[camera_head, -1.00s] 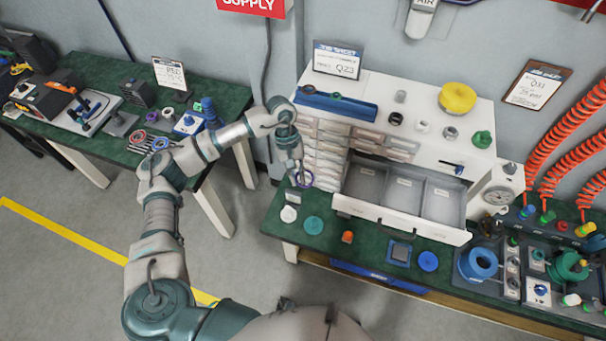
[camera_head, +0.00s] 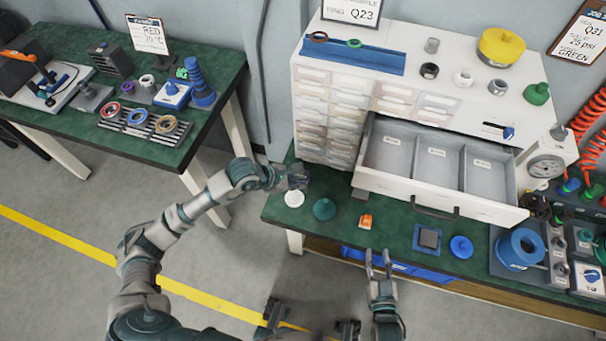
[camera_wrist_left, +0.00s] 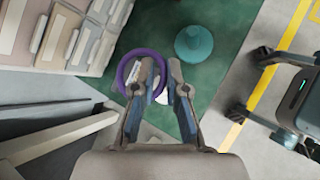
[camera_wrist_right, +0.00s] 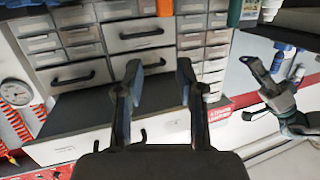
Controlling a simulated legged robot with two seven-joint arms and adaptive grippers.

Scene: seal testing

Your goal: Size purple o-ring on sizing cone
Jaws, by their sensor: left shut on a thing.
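The purple o-ring (camera_wrist_left: 128,63) shows in the left wrist view, at the left fingertip of my left gripper (camera_wrist_left: 162,70). The gripper is shut on it, and the ring hangs out to the left. In the head view my left gripper (camera_head: 297,178) is over the right bench's left end, beside the drawer cabinet; the ring is hard to make out there. A blue stepped cone (camera_head: 201,88) stands upright on the left bench, behind my left gripper. A teal cone-shaped piece (camera_head: 324,208) sits on the right bench. My right gripper (camera_head: 378,262) is open and empty before the bench.
An open drawer (camera_head: 425,155) with three compartments juts from the white cabinet. A white disc (camera_head: 294,198), an orange piece (camera_head: 366,221) and a blue disc (camera_head: 461,247) lie along the bench. A rack (camera_head: 145,122) with three rings is on the left bench. Floor lies between the benches.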

